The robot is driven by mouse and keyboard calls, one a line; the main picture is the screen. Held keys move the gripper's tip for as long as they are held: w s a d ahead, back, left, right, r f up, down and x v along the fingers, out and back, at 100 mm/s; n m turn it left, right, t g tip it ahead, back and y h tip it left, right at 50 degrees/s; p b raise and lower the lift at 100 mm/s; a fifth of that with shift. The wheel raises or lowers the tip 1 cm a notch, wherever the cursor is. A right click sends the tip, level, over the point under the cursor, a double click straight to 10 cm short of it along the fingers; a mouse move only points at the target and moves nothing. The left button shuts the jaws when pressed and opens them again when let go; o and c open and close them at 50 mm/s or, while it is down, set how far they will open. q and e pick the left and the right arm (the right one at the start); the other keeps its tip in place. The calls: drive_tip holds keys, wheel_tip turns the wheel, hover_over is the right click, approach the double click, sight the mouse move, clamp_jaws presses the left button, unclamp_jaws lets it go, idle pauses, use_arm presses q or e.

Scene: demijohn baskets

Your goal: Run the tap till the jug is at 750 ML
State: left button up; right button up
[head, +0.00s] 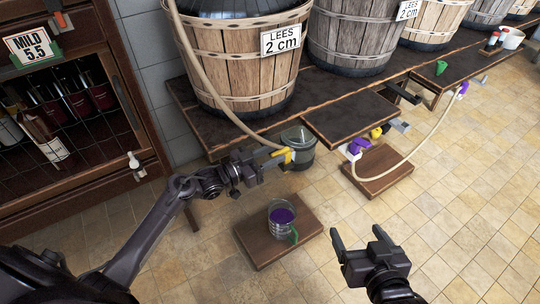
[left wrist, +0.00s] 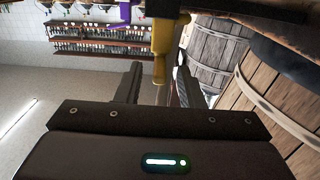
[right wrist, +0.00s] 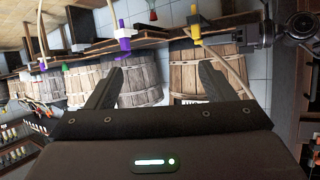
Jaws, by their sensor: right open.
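The jug (head: 282,217), clear with a green handle, stands upright on a low wooden stand (head: 258,241) in the head view. It holds purple liquid; its scale is too small to read. A yellow tap (head: 287,155) is above and behind the jug, below the bench edge. My left gripper (head: 277,160) is at this tap. In the left wrist view the yellow tap part (left wrist: 160,66) shows between the fingers, which are partly apart; I cannot tell whether they touch it. My right gripper (head: 362,244) is open and empty, right of the jug, above the floor.
A greenish see-through vessel (head: 300,148) is just behind the yellow tap. A hose (head: 195,75) runs down past the barrel (head: 235,65) labelled LEES 2 cm. A purple tap (head: 358,147) and a second wooden stand (head: 378,172) are to the right. Front floor is clear.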

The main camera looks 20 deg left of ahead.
use_arm(q)
drive_tip(key=shift+s, duration=0.1)
drive_tip(key=shift+s+a, duration=0.15)
drive_tip(key=shift+a, duration=0.05)
drive_tip(key=p+v, duration=0.1)
drive_tip(key=v, duration=0.6)
drive_tip(key=shift+p, duration=0.35)
use_arm(e)
drive_tip(key=s+d+f+g+h, duration=0.2)
drive_tip(key=s+f+g, duration=0.4)
drive_tip(key=s+f, duration=0.3)
drive_tip(key=shift+f, duration=0.5)
use_arm(q)
drive_tip(key=shift+s, duration=0.1)
use_arm(e)
drive_tip(key=shift+d, duration=0.1)
